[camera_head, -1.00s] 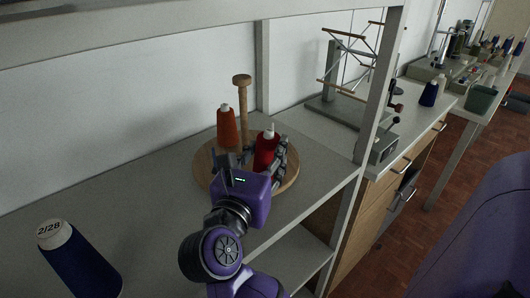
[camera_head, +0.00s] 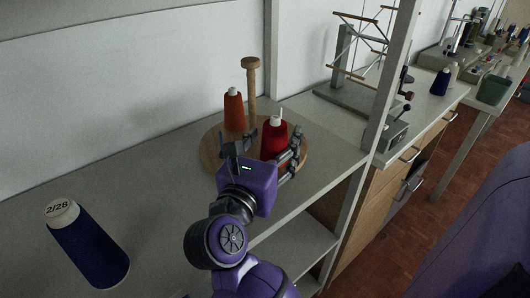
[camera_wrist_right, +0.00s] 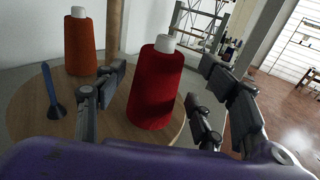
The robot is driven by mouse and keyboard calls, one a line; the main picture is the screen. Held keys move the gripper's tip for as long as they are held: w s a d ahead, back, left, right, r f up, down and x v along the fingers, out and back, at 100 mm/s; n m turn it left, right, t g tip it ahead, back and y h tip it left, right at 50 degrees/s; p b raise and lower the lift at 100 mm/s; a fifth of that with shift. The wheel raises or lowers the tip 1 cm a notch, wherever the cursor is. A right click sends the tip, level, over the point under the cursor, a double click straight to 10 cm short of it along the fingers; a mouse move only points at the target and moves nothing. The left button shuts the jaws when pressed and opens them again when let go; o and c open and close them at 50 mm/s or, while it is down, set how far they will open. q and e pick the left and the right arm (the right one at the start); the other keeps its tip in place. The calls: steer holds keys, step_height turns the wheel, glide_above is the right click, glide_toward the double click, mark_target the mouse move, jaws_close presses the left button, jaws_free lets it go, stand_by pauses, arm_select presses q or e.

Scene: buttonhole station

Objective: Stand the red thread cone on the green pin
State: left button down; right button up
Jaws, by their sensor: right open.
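The red thread cone (camera_head: 273,141) with a white top stands on the round wooden board (camera_head: 208,152) on the shelf. It also shows in the right wrist view (camera_wrist_right: 156,88). My right gripper (camera_head: 272,146) is open around the cone, with one finger on each side. In the right wrist view my gripper (camera_wrist_right: 163,90) shows a gap between its left finger and the cone; contact on the right cannot be told. A thin pale tip (camera_head: 281,112) shows above or behind the cone. No green pin can be made out. My left gripper is not in view.
An orange cone (camera_head: 235,111) and a tall wooden post (camera_head: 250,85) stand on the board behind the red cone. A blue pin (camera_wrist_right: 52,94) stands left on it. A dark blue cone (camera_head: 90,250) is at front left. A shelf upright (camera_head: 391,75) is to the right.

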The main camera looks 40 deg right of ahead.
steer(key=v, duration=1.1)
steer(key=shift+s+a, duration=0.2)
steer(key=shift+a, duration=0.05)
